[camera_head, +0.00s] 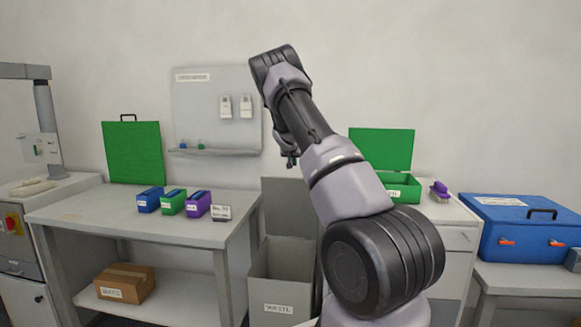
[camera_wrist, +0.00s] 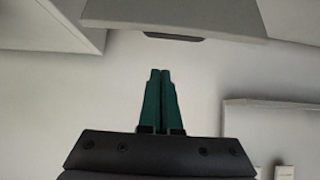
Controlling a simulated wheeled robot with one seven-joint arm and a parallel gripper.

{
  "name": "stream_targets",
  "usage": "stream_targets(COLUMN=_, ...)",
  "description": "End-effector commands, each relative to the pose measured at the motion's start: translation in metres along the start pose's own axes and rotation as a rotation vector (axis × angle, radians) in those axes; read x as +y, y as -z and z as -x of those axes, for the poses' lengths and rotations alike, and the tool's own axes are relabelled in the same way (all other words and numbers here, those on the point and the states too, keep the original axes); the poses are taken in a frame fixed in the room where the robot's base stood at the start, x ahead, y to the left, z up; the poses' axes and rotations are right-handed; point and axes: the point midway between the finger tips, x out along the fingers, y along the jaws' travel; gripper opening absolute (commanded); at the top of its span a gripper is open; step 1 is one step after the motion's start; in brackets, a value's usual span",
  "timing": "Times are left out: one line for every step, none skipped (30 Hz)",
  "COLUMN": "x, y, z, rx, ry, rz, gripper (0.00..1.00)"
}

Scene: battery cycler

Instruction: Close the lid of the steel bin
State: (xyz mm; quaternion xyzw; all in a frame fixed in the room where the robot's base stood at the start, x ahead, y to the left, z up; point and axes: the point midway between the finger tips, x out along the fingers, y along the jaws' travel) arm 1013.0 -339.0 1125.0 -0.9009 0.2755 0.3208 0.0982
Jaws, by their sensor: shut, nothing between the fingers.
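The grey steel bin (camera_head: 262,290), labelled waste, stands on the floor between the bench and the white cabinet. Its lid (camera_head: 285,195) is up, standing roughly upright at the back of the bin; my arm hides its right part. My gripper (camera_head: 291,163) hangs above the lid's top edge in the head view, apart from it as far as I can tell. In the wrist view the gripper's green fingers (camera_wrist: 160,72) are together with nothing between them. A grey panel with a dark lip (camera_wrist: 185,15), apparently the lid, lies beyond the fingertips.
The bench (camera_head: 140,222) at left carries a green panel (camera_head: 133,153) and several small coloured boxes. A board (camera_head: 200,105) hangs on the wall behind. An open green box (camera_head: 405,188) sits on the cabinet at right. A blue case (camera_head: 520,230) is further right.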

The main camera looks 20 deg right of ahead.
Motion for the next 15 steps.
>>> stream_targets(x=0.002, y=-0.002, z=-0.011, rx=-0.002, ry=-0.002, rz=0.0, gripper=0.0)
stream_targets(x=0.001, y=-0.001, z=-0.017, rx=-0.001, ry=-0.002, rz=0.0, gripper=0.0)
stream_targets(x=0.002, y=-0.002, z=-0.025, rx=-0.002, ry=-0.003, rz=0.0, gripper=0.0)
stream_targets(x=0.001, y=-0.002, z=-0.03, rx=-0.002, ry=-0.002, rz=-0.001, gripper=0.0)
stream_targets(x=0.001, y=-0.002, z=-0.036, rx=-0.003, ry=-0.002, rz=-0.001, gripper=0.0)
stream_targets(x=0.002, y=-0.002, z=-0.043, rx=-0.003, ry=-0.002, rz=0.0, gripper=0.0)
stream_targets(x=0.002, y=-0.001, z=-0.047, rx=-0.002, ry=-0.002, rz=0.0, gripper=0.0)
stream_targets(x=0.001, y=-0.002, z=-0.052, rx=-0.002, ry=-0.002, rz=0.001, gripper=0.0)
stream_targets(x=0.001, y=-0.001, z=-0.057, rx=-0.002, ry=-0.001, rz=0.0, gripper=0.0)
stream_targets(x=0.001, y=-0.002, z=-0.062, rx=-0.002, ry=-0.001, rz=0.0, gripper=0.0)
stream_targets(x=0.001, y=-0.001, z=-0.066, rx=-0.002, ry=-0.001, rz=0.0, gripper=0.0)
stream_targets(x=0.001, y=-0.001, z=-0.071, rx=-0.002, ry=-0.001, rz=0.0, gripper=0.0)
stream_targets(x=0.001, y=-0.001, z=-0.075, rx=-0.002, ry=-0.001, rz=0.0, gripper=0.0)
stream_targets(x=0.001, y=-0.002, z=-0.079, rx=-0.003, ry=-0.002, rz=0.0, gripper=0.0)
stream_targets(x=0.002, y=-0.001, z=-0.084, rx=-0.002, ry=-0.001, rz=-0.001, gripper=0.0)
